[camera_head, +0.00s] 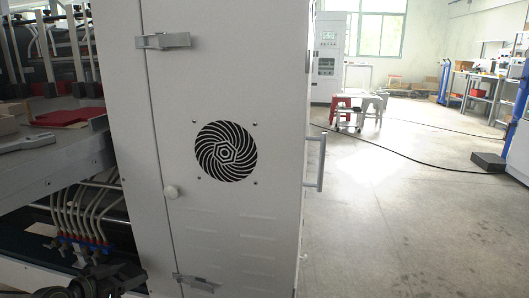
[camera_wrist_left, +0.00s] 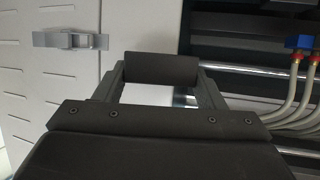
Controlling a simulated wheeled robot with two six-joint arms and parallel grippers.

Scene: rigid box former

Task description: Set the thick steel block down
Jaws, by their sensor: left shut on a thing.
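The thick steel block (camera_wrist_left: 161,69) shows in the left wrist view as a short dark grey piece spanning the gap between the two fingers. My left gripper (camera_wrist_left: 160,82) is shut on it. In the head view my left gripper (camera_head: 104,280) is a dark shape at the bottom left, in front of the machine's lower opening. It is cut by the frame edge, and I cannot make out the block there. In the wrist view the block is in front of the pale cabinet panel and the dark opening, with nothing clearly touching it from below. My right gripper is not in view.
A tall pale machine cabinet (camera_head: 225,90) with a round vent fills the middle. At left, a grey machine bed (camera_head: 60,150) holds a red piece (camera_head: 68,117); hoses (camera_head: 85,212) hang below. The floor (camera_head: 400,230) at right is mostly open, with a dark box (camera_head: 488,162) farther back.

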